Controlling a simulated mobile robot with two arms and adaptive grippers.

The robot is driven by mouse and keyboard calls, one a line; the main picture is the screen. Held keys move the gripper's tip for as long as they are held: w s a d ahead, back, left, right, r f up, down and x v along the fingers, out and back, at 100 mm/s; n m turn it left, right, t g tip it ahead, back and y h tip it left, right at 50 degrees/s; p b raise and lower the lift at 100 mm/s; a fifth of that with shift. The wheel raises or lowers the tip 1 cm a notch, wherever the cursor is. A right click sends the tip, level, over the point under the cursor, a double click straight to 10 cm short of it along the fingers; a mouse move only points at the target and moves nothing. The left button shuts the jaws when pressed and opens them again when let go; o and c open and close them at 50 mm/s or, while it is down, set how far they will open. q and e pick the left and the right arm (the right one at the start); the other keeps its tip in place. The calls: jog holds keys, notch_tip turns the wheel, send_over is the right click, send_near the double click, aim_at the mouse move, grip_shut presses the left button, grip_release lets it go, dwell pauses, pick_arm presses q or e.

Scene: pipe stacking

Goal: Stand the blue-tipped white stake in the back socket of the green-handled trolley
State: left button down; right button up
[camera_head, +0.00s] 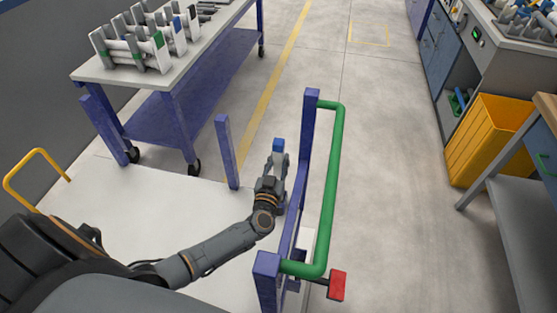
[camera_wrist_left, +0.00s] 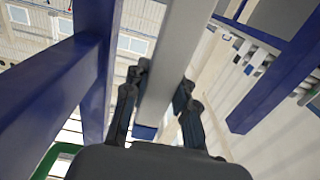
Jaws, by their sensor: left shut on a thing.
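The green-handled trolley has a green rail (camera_head: 329,190) on its right side, blue posts and a pale deck (camera_head: 130,215). The stake's blue tip (camera_head: 278,145) stands just above my left gripper (camera_head: 279,163), inside the rail and left of the far right post (camera_head: 308,120). In the left wrist view, my left gripper (camera_wrist_left: 162,92) is shut on the white stake (camera_wrist_left: 180,50), with a finger on each side. The stake's lower end and the socket are hidden in the head view, so I cannot tell whether they meet. My right gripper is out of view.
Another blue post (camera_head: 228,152) stands left of the stake. A blue-framed table (camera_head: 190,60) with white pipe racks stands at the back left. A yellow crate (camera_head: 489,140) and benches line the right. A red pedal-like part (camera_head: 337,285) juts out near the rail.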

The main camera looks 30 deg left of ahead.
pick_arm(q)
jog(key=c, duration=1)
grip_release()
jog(key=shift+s+f, duration=0.1)
jog(key=shift+s, duration=0.15)
jog(key=v, duration=1.1)
jog(key=shift+s, duration=0.25)
jog(key=shift+d, duration=0.15)
